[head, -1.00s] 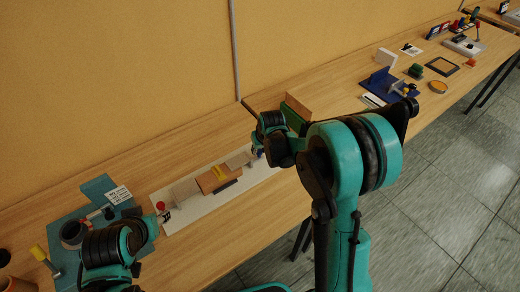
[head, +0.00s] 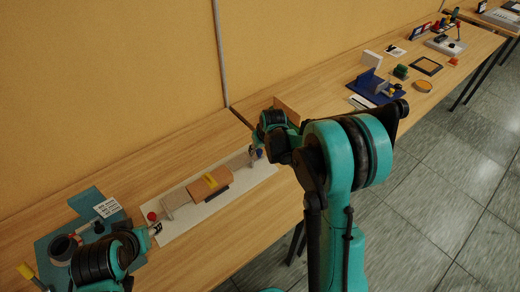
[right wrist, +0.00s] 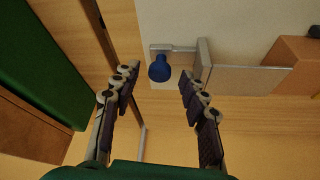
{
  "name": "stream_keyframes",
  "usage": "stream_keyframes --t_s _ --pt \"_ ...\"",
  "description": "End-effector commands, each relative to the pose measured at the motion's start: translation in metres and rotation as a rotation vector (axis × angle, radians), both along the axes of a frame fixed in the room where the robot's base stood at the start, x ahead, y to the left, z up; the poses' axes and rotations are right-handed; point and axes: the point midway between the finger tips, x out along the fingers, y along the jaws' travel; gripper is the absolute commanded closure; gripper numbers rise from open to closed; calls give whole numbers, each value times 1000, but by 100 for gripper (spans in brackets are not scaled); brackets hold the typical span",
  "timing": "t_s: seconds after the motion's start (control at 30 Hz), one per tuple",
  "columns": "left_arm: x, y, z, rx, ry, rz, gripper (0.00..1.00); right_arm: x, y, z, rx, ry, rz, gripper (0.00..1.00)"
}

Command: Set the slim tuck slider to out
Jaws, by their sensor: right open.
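A white base plate (head: 235,200) on the bench carries a brown block (head: 208,184) with a yellow piece (head: 211,181) on top, and pale plates at its ends. A red knob (head: 152,216) shows at the left end and a blue knob (head: 259,154) at the right end. No label shows which part is the slim tuck slider. My right gripper (head: 256,151) is at the right end. In the right wrist view the open right fingers (right wrist: 158,76) are either side of the blue knob (right wrist: 160,68), with gaps visible. My left gripper (head: 155,228) is near the red knob, its jaws unclear.
A teal board (head: 50,240) with a black ring (head: 63,248) and a white label card (head: 107,207) lies at the left. A green panel (right wrist: 60,50) stands close beside the right fingers. A blue fixture (head: 372,88) and other items stand farther right on the bench.

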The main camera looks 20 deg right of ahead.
Motion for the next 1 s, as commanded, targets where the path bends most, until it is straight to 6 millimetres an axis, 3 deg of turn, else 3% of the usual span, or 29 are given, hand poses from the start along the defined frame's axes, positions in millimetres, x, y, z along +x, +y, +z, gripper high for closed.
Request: stream_keyframes --t_s 0.17,0.6,0.77,1.0 --pt "0 0 0 0 0 0 56 -6 -1 15 0 0 0 56" --pt "0 0 0 0 0 0 56 -40 -3 95 0 0 -1 56" --pt "0 0 0 0 0 0 56 -45 -4 108 0 0 0 56" --pt "0 0 0 0 0 0 56 -46 -4 110 0 0 0 56"
